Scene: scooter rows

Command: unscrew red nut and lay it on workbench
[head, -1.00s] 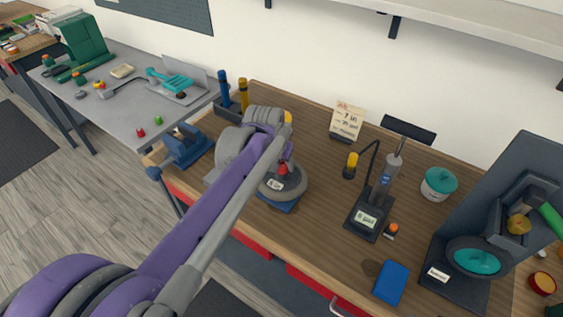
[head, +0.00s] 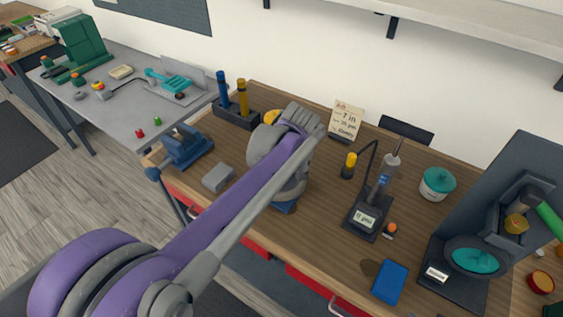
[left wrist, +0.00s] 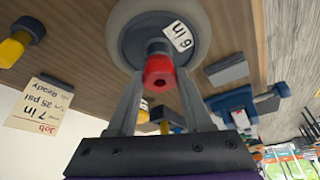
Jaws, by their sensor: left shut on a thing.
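The red nut (left wrist: 159,72) shows in the left wrist view between the fingertips of my left gripper (left wrist: 160,78), which is shut on it. A grey stub (left wrist: 157,47) lies directly behind the nut, at the wheel's centre; I cannot tell whether the nut is still threaded on it. The grey wheel (left wrist: 122,20) carries a tag reading 6 in. In the head view my left arm hides the nut, the gripper and most of the wheel; part of its blue stand (head: 285,207) shows. The workbench (head: 325,215) has a wooden top. My right gripper is not in view.
A grey block (head: 218,178) and blue vise (head: 185,147) stand left of the wheel. Bare wood lies between wheel and pump.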

